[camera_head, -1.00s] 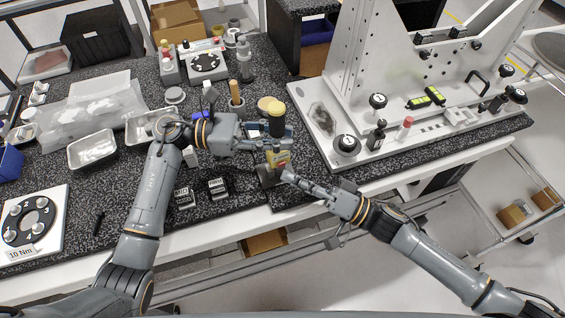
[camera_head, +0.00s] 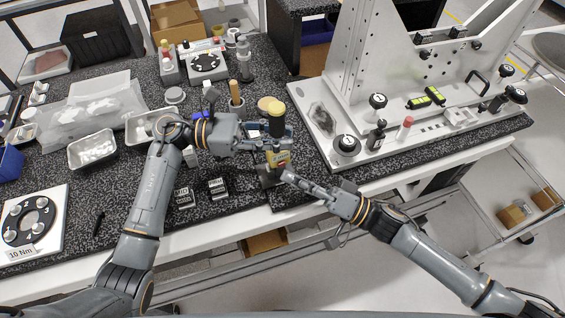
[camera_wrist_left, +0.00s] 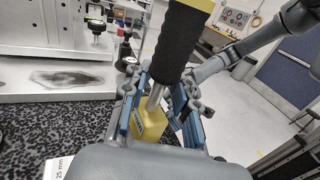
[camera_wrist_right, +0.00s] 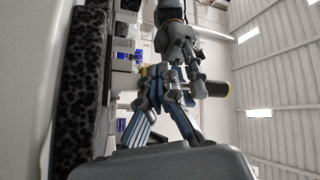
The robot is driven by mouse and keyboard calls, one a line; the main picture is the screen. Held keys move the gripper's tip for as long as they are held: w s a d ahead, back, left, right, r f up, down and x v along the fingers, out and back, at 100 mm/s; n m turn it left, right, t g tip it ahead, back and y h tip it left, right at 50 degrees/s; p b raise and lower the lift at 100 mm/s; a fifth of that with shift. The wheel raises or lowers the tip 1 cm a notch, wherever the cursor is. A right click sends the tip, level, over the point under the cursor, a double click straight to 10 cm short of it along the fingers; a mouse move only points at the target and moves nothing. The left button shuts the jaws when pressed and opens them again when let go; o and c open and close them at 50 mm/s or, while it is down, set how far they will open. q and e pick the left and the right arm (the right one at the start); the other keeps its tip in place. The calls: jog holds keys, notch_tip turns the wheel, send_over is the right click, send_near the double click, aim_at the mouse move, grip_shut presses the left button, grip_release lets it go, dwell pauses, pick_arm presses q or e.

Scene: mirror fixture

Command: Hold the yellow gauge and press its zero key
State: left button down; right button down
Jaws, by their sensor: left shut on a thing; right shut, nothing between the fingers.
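The yellow gauge has a yellow body (camera_head: 279,158) and a black grip with a yellow top (camera_head: 276,118), upright near the bench's front edge. My left gripper (camera_head: 278,140) is shut on it between grip and body. The left wrist view shows the blue-padded fingers (camera_wrist_left: 162,105) on both sides of its metal shaft, with the yellow body (camera_wrist_left: 150,122) below. My right gripper (camera_head: 288,175) is shut and empty, its tips close by the gauge body's front lower side. I cannot tell whether they touch. The right wrist view shows its fingers (camera_wrist_right: 165,95) together. The zero key cannot be made out.
A white fixture plate (camera_head: 330,140) with knobs and an upright frame stands to the right. Small labelled blocks (camera_head: 218,187) lie left of the gauge. Free floor lies in front of the bench.

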jog(key=shift+w, duration=0.15)
jog(key=shift+w+a, duration=0.15)
jog(key=shift+w, duration=0.1)
jog(key=shift+w+a, duration=0.15)
jog(key=shift+w, duration=0.2)
dwell(0.8)
pick_arm(q)
jog(key=shift+s+d, duration=0.1)
dwell(0.3)
pick_arm(e)
jog(key=shift+s, duration=0.25)
jog(key=shift+s+d, duration=0.25)
jog(key=shift+s, duration=0.15)
